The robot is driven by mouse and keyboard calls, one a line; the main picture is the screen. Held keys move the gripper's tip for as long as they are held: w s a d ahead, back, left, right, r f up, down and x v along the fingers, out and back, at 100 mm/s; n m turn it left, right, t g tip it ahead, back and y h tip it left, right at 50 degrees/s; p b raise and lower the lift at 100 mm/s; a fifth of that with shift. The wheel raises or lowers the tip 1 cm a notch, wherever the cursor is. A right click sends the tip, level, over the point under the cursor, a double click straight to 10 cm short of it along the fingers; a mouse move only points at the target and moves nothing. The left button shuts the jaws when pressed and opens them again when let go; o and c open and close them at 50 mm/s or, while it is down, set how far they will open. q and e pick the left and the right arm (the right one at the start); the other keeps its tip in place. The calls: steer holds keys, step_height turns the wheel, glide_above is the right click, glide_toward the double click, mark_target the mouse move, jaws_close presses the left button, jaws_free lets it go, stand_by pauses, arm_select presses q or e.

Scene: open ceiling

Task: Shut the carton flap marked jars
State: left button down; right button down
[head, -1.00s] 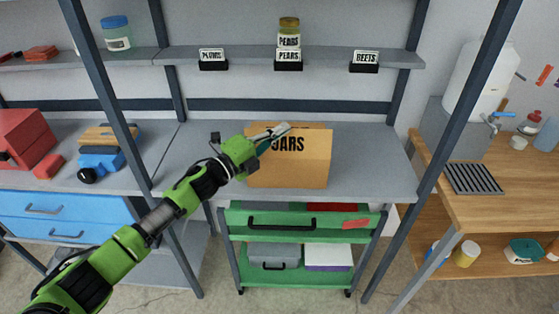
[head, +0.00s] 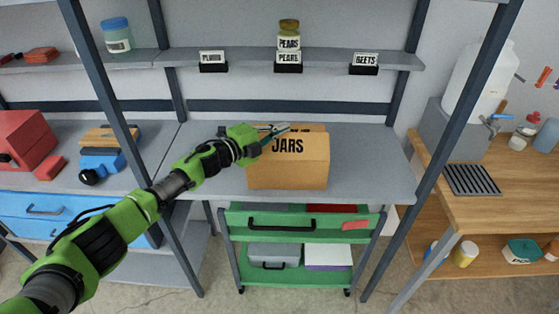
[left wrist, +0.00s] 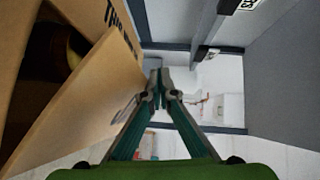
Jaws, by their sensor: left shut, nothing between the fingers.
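The tan carton (head: 288,175) stands on the middle of the grey bench. Its flap marked JARS (head: 310,150) shows at the front, the black word along the upper part; I cannot tell its exact angle from the head view. In the left wrist view a tan flap (left wrist: 85,105) stands open beside the carton's dark opening, where something dim shows inside. Another panel there bears partly cut-off black print. My right gripper is not in view.
A shelf above holds labels for plums, pears and beets, with a jar (head: 289,28) over the pears label. A green cart (head: 270,237) stands below the bench. Blue drawers (head: 50,207) are at left, a wooden counter (head: 500,200) at right. The bench right of the carton is clear.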

arm_select(q)
steer(key=shift+w+f+n+g+p, duration=0.4)
steer(key=shift+w+f+n+p, duration=0.1)
steer(key=shift+f, duration=0.15)
steer(key=shift+w+f+p, duration=0.25)
steer(key=shift+f+p, duration=0.05)
steer(key=shift+f, duration=0.1)
steer(key=shift+w+f+n+g+y, duration=0.15)
steer(key=shift+f+n+g+y, duration=0.25)
steer(key=shift+f, duration=0.15)
